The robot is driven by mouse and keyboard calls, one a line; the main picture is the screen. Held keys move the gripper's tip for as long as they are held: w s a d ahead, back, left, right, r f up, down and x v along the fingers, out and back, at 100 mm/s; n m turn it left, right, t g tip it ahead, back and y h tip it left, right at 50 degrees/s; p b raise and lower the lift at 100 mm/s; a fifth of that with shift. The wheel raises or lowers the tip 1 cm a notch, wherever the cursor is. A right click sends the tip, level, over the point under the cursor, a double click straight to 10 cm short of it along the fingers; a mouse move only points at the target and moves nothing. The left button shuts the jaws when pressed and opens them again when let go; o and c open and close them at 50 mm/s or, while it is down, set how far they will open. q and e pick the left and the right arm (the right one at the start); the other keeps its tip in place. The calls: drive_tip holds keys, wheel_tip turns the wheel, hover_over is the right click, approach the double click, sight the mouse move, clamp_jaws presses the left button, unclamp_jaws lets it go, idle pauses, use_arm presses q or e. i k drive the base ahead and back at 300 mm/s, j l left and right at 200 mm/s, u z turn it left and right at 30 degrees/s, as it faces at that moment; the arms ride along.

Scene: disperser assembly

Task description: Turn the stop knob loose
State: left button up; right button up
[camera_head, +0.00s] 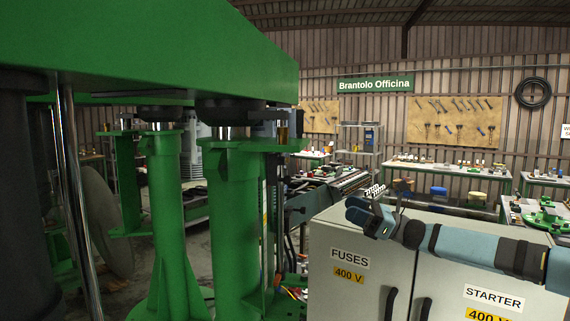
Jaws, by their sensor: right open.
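I cannot make out a stop knob for certain. A small brass-coloured part (283,133) stands at the right end of the green bracket (262,146), under the large green beam (160,60); it is too small to tell what it is. My right arm comes in from the right, in front of the cabinet's upper part. My right gripper (388,190) is open, points up and is apart from the green machine, to the right of the brass part. No object shows between its fingers. My left gripper is not in view.
A grey electrical cabinet (350,235) labelled FUSES and STARTER fills the lower right. Green columns (236,230) and a shiny vertical rod (76,200) stand at the left. Workbenches (447,172) and tool boards (455,121) line the back wall. Open space lies between bracket and gripper.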

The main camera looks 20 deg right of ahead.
sight(281, 159)
drive_tip(key=i+l, duration=0.15)
drive_tip(key=i, duration=0.25)
drive_tip(key=i+l, duration=0.2)
drive_tip(key=i, duration=0.2)
drive_tip(key=i+l, duration=0.15)
drive_tip(key=i, duration=0.25)
